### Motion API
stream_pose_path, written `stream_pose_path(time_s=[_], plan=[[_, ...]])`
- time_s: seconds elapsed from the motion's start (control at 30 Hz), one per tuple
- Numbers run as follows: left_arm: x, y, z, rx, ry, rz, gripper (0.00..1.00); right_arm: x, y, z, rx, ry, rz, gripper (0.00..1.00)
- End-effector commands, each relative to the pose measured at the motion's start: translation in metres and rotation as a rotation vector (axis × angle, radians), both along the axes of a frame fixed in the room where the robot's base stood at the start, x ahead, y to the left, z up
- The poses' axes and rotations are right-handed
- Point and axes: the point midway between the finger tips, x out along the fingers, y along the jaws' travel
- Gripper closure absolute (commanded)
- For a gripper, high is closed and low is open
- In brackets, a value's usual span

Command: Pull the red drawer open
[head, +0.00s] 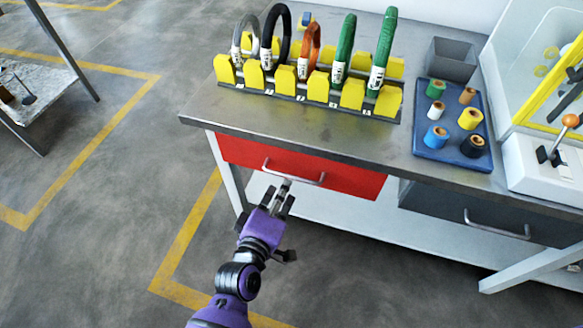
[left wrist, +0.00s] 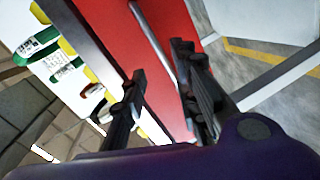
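The red drawer (head: 350,178) sits under the workbench's front edge, its front looking flush with the bench. Its metal bar handle (head: 306,182) is on the drawer front and also crosses the left wrist view (left wrist: 152,42). My left gripper (head: 283,188) is at the handle, in front of the drawer. In the left wrist view its two dark fingers (left wrist: 165,85) are apart, with the handle bar showing in the gap between them. I cannot tell whether a finger touches the bar. My right gripper is in neither view.
On the workbench (head: 240,118), a yellow rack (head: 318,87) holds several coils. A blue tray (head: 425,110) with several spools and a grey bin (head: 450,62) stand to the right. A dark grey drawer (head: 450,208) is right of the red one. The floor in front is clear.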

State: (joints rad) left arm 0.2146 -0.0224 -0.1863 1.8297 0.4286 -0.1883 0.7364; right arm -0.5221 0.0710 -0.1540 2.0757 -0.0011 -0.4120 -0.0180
Motion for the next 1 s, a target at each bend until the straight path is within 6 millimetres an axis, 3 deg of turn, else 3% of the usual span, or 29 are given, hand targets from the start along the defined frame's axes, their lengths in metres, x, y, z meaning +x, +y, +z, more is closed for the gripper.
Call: stream_pose_path(time_s=[0.07, 0.23, 0.37, 0.73, 1.0], plan=[[-0.003, 0.001, -0.009, -0.121, 0.042, 0.036, 0.72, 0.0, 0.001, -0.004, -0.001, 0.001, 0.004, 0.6], [-0.001, 0.003, -0.007, -0.263, 0.067, 0.077, 0.72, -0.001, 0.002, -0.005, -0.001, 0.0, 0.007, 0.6], [0.009, -0.001, -0.008, -0.276, 0.07, 0.079, 0.72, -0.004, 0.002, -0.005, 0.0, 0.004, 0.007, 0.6], [0.06, -0.017, -0.021, -0.27, 0.071, 0.078, 0.72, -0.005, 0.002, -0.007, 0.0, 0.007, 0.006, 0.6], [0.071, -0.02, -0.023, -0.27, 0.072, 0.079, 0.72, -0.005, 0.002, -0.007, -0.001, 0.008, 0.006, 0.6]])
